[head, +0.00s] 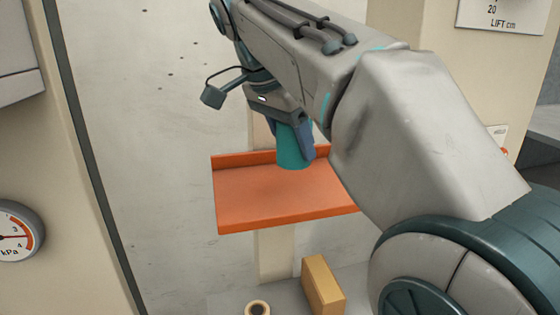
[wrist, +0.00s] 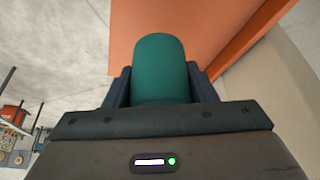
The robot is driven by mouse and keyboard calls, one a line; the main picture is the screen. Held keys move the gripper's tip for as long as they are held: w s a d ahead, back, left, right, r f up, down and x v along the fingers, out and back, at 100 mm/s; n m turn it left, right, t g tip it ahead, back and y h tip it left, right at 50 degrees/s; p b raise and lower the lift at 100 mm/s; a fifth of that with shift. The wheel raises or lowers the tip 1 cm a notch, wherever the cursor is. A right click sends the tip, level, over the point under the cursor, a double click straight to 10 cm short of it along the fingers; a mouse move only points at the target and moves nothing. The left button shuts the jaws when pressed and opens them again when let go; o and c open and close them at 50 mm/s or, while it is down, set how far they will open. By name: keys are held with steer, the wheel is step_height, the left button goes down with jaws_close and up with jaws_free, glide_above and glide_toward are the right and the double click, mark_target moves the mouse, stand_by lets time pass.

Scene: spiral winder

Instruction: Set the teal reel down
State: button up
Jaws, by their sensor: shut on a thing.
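The teal reel (head: 291,147) is a cylinder held in my gripper (head: 293,135). My gripper is shut on it, a finger on each side, and the arm covers part of it in the head view. In the wrist view the teal reel (wrist: 160,68) stands out between the two dark fingers of my gripper (wrist: 161,86). The reel's lower end is over the orange shelf (head: 265,205) towards its back lip. I cannot tell whether the reel touches the shelf or hangs just above it.
Below the shelf, a grey surface (head: 230,304) carries a tan block (head: 322,286) and a small ring-shaped roll (head: 257,308). A pressure gauge (head: 14,232) is at the left. The shelf's front and left parts are bare. My arm hides its right end.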

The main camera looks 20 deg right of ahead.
mark_target(292, 163)
steer(key=shift+w+d+f, duration=0.2)
steer(key=shift+w+f, duration=0.25)
steer(key=shift+w, duration=0.15)
steer(key=shift+w+d+f, duration=0.15)
steer(key=shift+w+f, duration=0.25)
steer(key=shift+w, duration=0.15)
steer(key=shift+f, duration=1.9)
steer(key=shift+f, duration=0.2)
steer(key=o, duration=1)
steer(key=shift+r, duration=0.1)
steer(key=shift+r, duration=0.1)
steer(key=p+v, duration=0.1)
steer(key=v, duration=1.1)
